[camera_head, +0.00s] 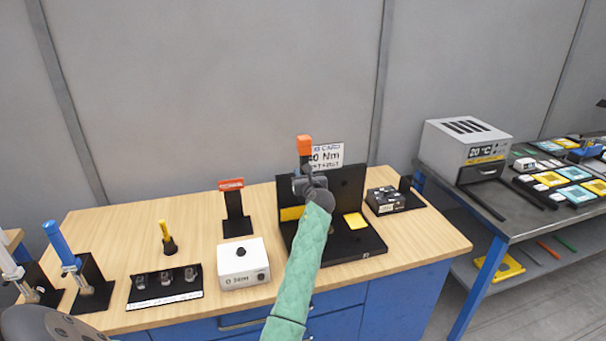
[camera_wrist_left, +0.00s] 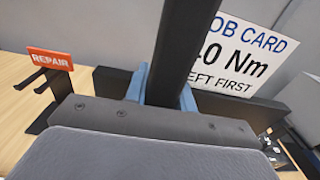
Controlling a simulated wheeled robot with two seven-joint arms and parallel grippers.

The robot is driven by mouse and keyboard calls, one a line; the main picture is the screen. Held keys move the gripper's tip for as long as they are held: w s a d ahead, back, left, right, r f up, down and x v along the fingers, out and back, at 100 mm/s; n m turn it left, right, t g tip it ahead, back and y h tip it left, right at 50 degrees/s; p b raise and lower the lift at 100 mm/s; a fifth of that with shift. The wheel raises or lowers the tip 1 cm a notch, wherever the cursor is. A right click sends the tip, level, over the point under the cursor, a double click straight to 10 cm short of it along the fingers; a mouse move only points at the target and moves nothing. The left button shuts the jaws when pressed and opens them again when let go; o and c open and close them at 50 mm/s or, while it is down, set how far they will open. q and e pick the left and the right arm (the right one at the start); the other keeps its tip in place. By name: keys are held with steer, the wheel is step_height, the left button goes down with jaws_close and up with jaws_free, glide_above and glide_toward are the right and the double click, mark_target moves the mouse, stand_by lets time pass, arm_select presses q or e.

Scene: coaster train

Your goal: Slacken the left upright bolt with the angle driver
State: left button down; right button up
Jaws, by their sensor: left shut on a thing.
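My left gripper (camera_head: 308,184) is over the black fixture (camera_head: 345,247) on the bench. It is shut on the black shaft of a tool with an orange end (camera_head: 304,145), seemingly the angle driver, held roughly upright. In the left wrist view the dark shaft (camera_wrist_left: 187,45) stands between the blue-grey fingers of my left gripper (camera_wrist_left: 163,88). Yellow pieces (camera_head: 355,220) show on the fixture. The left upright bolt and the tool's lower end are hidden behind my gripper and arm. I cannot tell if they touch. My right gripper is not in view.
A job card (camera_head: 326,157) reading "LEFT FIRST" stands behind the fixture. A red REPAIR stand (camera_head: 237,215), a white box (camera_head: 243,265) and a black tray (camera_head: 165,287) are to the left. A blue-handled tool (camera_head: 62,243) stands far left. A small black unit (camera_head: 386,200) is to the right.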

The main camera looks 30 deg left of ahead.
arm_select(q)
steer(key=shift+s+a+r+p, duration=0.1)
steer(key=shift+r+p, duration=0.25)
stand_by(1.0)
steer(key=shift+p, duration=0.35)
stand_by(0.5)
steer(key=shift+d+f, duration=0.15)
steer(key=shift+d, duration=0.05)
stand_by(0.5)
steer(key=shift+p+v, duration=1.25)
steer(key=shift+v, duration=0.9)
steer(key=shift+f, duration=0.1)
